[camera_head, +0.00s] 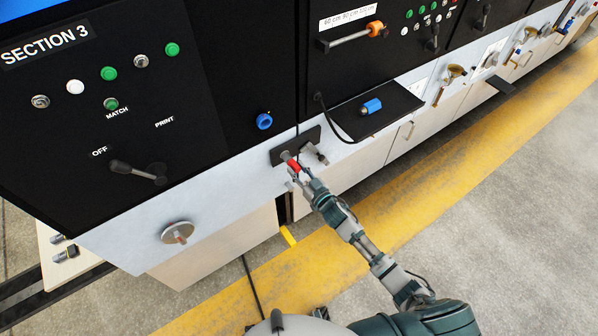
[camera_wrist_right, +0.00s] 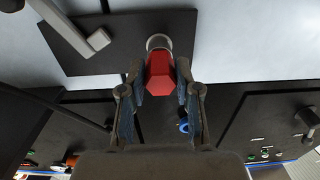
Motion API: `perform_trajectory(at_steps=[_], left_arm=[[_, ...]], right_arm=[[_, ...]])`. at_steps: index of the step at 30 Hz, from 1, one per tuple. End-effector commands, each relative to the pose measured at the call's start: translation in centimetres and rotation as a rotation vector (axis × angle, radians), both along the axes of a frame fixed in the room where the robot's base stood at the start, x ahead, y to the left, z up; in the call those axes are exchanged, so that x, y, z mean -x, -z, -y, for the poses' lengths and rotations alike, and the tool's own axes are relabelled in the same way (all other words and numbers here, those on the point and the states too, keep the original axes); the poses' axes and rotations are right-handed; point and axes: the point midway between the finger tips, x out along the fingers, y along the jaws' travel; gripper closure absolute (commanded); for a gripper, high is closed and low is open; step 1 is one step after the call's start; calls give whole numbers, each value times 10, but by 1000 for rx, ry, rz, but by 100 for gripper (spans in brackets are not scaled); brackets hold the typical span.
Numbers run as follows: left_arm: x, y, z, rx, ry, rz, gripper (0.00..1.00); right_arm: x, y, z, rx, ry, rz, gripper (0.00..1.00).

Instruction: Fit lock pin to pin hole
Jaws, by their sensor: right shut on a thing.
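My right gripper (camera_head: 294,177) is shut on the red lock pin (camera_head: 294,166) at the dark plate (camera_head: 276,156) on the machine's pale lower panel. In the right wrist view the gripper (camera_wrist_right: 160,85) has a finger on each side of the red pin head (camera_wrist_right: 160,73). A round grey metal part (camera_wrist_right: 159,42) lies directly beyond the red head, against the plate. I cannot tell whether it is the pin's shaft or a collar around the hole, so how deep the pin sits is hidden. My left gripper is not in view.
A grey lever (camera_head: 317,153) sticks out from the plate, close beside the gripper. A black shelf (camera_head: 385,118) holds a blue cylinder (camera_head: 371,106), with a black cable nearby. The floor right of my arm is clear.

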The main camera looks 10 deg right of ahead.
Motion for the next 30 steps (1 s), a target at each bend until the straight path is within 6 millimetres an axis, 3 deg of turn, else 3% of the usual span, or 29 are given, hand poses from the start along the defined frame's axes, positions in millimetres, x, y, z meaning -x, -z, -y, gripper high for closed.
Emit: perform_trajectory(at_steps=[22, 23, 24, 26, 30], left_arm=[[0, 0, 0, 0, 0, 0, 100], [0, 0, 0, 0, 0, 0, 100], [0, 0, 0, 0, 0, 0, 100], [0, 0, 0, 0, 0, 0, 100], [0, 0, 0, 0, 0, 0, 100]], right_arm=[[-3, 0, -1, 0, 0, 0, 100], [-3, 0, -1, 0, 0, 0, 63], [-3, 0, -1, 0, 0, 0, 53], [-3, 0, -1, 0, 0, 0, 38], [-3, 0, -1, 0, 0, 0, 38]])
